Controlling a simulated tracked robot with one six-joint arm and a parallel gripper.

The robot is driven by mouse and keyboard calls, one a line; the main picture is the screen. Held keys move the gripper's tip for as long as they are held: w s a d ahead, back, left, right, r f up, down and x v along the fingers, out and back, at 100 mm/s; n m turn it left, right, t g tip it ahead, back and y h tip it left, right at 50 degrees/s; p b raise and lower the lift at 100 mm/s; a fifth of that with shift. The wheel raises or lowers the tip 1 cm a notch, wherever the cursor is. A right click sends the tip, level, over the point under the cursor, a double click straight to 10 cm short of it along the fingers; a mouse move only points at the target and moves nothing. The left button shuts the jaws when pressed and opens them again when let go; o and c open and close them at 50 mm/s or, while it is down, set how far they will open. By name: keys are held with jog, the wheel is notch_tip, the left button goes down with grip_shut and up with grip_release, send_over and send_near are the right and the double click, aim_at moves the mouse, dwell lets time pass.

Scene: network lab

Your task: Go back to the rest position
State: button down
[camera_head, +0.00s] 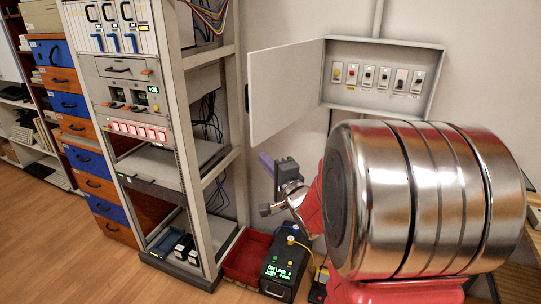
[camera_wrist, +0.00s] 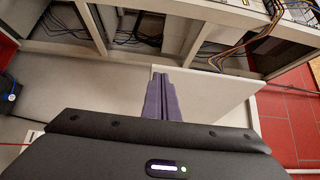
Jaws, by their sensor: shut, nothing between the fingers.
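My gripper (camera_head: 265,160) shows in the head view in front of the wall, to the left of my large metallic arm link and just below the open door of the wall box. In the wrist view my gripper (camera_wrist: 161,78) has its two purple fingers side by side, touching, with nothing between them. The arm is bent and partly hidden behind its own big link.
An equipment rack (camera_head: 180,130) stands to the left. A wall box (camera_head: 380,80) with several switches has its door (camera_head: 285,88) swung open. Below are a red tray (camera_head: 246,256) and a black device (camera_head: 285,268) with a green display. Wooden floor (camera_head: 60,250) lies open at left.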

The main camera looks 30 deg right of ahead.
jog(key=shift+s+a, duration=0.5)
jog(key=shift+a, duration=0.2)
